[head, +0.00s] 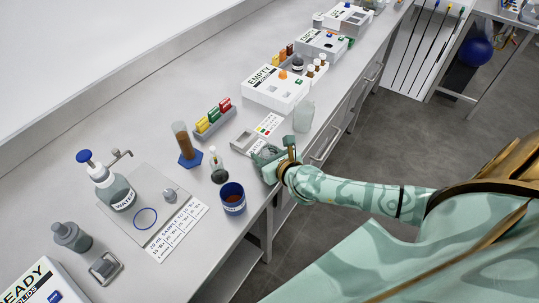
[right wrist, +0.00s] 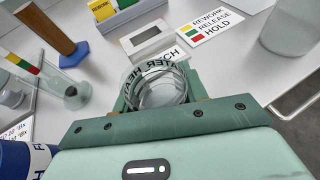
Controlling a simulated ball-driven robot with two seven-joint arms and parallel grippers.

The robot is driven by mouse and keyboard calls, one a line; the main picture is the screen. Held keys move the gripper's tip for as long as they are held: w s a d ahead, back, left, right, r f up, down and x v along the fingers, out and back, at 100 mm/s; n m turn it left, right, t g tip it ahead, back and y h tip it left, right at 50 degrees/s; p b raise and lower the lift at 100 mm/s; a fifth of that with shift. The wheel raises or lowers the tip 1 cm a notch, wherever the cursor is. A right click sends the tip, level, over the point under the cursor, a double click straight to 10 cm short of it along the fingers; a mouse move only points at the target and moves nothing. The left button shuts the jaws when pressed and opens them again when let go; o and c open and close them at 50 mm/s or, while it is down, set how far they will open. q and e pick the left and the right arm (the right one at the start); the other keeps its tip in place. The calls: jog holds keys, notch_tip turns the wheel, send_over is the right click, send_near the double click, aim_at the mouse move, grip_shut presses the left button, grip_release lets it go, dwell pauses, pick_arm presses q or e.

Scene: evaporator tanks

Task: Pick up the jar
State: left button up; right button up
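The clear glass jar (right wrist: 163,93) lies between the fingers of my right gripper (right wrist: 160,98) in the right wrist view, with dark lettering showing around its upper part. The fingers are apart, one on each side of the jar; I cannot tell whether both press on it. In the head view my right gripper (head: 272,158) is at the front edge of the bench, and the jar is mostly hidden by it. My left gripper is not in view.
A blue cup (head: 233,199) and a small flask (head: 218,170) stand close left of the gripper. A translucent beaker (head: 303,117) stands behind it on the right. A brown cylinder (head: 184,141) and a rack of coloured blocks (head: 214,121) are farther back.

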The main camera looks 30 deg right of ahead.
jog(key=c, duration=0.5)
jog(key=shift+r, duration=0.15)
